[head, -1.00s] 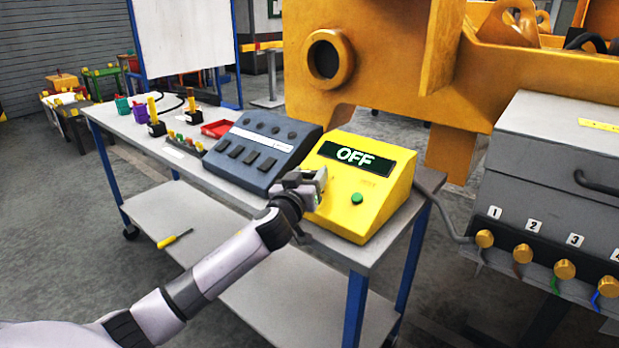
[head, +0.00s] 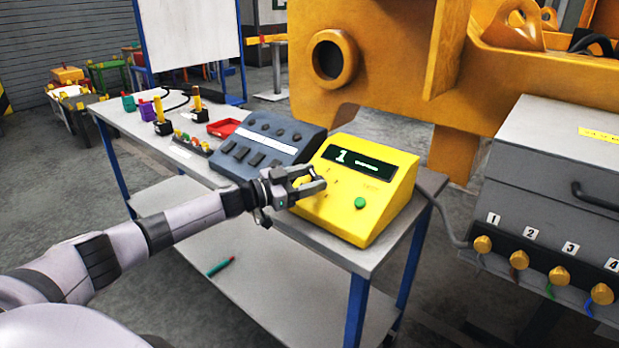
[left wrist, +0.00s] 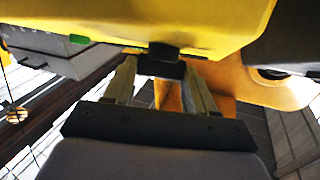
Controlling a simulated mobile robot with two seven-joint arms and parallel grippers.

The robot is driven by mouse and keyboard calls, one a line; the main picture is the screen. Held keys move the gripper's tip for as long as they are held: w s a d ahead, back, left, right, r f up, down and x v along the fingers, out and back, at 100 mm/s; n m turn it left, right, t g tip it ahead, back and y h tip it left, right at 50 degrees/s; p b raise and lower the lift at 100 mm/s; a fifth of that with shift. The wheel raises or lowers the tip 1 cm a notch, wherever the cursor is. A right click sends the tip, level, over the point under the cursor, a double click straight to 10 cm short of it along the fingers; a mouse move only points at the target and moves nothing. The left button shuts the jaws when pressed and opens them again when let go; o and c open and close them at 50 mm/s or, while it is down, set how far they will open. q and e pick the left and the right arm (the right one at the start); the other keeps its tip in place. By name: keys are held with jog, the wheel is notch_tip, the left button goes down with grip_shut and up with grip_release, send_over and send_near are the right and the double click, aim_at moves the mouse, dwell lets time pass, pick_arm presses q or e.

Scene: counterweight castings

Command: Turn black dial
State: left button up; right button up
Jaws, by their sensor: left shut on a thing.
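The yellow control box (head: 376,205) stands on the near right end of the cart. Its dark display (head: 357,163) reads "1" with small unreadable text beside it, and a green button (head: 360,203) is on its sloped face. My left gripper (head: 313,182) is at the left part of that face, and its fingers hide the dial in the head view. In the left wrist view the black dial (left wrist: 164,52) sits on the yellow box between the fingertips (left wrist: 161,68), which are shut on it. My right gripper is not in view.
A blue-grey button console (head: 265,148) stands left of the yellow box. A red tray (head: 224,128) and small parts are farther back. A grey cabinet (head: 550,190) with numbered brass knobs is at the right. A large orange casting (head: 375,60) stands behind.

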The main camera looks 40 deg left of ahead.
pick_arm(q)
jog(key=shift+a+m+g+h, duration=0.1)
jog(key=shift+m+g+h, duration=0.3)
jog(key=shift+m+h, duration=0.15)
jog(key=o, duration=1)
jog(key=shift+o, duration=0.2)
jog(key=b+v, duration=0.1)
jog(key=v, duration=0.5)
jog(key=shift+f, duration=0.1)
jog(key=shift+s+a, duration=0.3)
jog(key=shift+s, duration=0.15)
